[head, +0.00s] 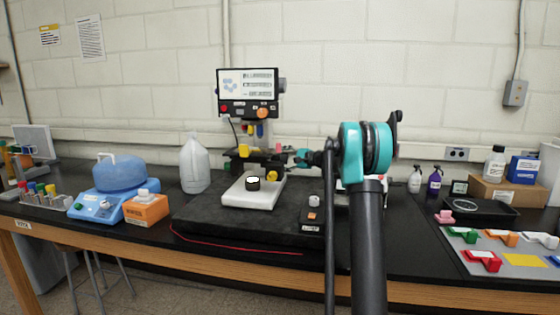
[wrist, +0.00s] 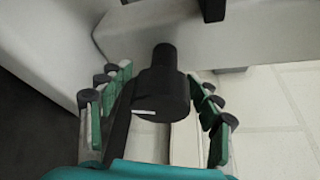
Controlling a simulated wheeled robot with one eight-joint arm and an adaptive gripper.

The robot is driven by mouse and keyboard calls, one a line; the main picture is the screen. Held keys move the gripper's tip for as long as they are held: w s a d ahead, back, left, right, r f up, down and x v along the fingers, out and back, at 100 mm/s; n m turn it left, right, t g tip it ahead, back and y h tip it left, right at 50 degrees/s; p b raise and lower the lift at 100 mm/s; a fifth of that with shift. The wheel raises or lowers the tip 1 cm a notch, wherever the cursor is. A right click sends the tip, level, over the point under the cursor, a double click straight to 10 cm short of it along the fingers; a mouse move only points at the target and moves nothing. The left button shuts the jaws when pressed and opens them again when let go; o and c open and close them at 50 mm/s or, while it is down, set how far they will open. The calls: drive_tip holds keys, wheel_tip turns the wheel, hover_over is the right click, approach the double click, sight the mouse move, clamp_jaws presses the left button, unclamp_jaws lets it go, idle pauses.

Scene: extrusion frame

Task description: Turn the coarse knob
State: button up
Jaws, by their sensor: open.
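A black stepped knob (wrist: 160,93), wide at one end and narrower at the other, shows in the wrist view against a pale grey body. A small white mark is on its wide part. My gripper (wrist: 160,80) is open, with its green-padded fingers on both sides of the knob and visible gaps between them and it. In the head view my gripper (head: 296,158) is at the right side of the microscope-like instrument (head: 247,108) with a screen. The knob cannot be made out there. Whether this is the coarse knob cannot be told from any label.
A white block (head: 236,198) with a dark round piece lies on a black slab (head: 200,214) in front. A plastic jug (head: 194,165) and an orange box (head: 146,209) stand left. A black tray (head: 484,211) and coloured parts lie right.

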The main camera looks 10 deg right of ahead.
drive_tip(key=v, duration=1.2)
idle(2.0)
